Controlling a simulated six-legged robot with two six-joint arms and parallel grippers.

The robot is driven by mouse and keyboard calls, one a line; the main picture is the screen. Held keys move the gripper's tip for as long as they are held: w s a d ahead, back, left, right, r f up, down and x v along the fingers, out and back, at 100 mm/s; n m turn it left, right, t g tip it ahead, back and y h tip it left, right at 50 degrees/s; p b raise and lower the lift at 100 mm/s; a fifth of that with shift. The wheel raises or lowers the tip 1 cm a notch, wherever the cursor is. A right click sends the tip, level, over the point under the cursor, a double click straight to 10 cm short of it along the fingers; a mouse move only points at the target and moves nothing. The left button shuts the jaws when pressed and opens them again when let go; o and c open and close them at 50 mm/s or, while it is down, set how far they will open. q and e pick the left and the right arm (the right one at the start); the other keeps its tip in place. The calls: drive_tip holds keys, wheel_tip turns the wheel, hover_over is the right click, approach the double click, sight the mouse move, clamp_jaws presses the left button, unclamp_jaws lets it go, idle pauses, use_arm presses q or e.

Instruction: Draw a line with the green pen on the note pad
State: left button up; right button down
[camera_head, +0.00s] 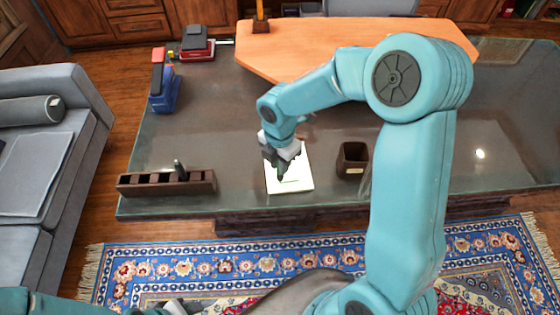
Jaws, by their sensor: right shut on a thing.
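The white note pad (301,183) lies on the glass-topped desk near its front edge. My right gripper (282,174) points down over the pad and is shut on a thin dark thing, likely the green pen; the fingers hide most of it. Its lower end is at or just above the paper; contact is unclear. A short thin green mark (291,181) shows on the pad beside this end. Of my left arm, teal parts show at the bottom left; a pale piece at the bottom edge may be its gripper, but its jaws cannot be made out.
A dark slotted holder (135,184) with one upright dark pen (179,168) stands left of the pad. A dark square cup (353,159) stands right of it. A blue and red stapler-like object (164,88) and an orange wood panel (300,45) are farther back.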

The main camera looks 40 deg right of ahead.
drive_tip(key=shift+r+p, duration=3.05)
drive_tip(key=shift+r, duration=0.8)
drive_tip(key=shift+f, duration=0.1)
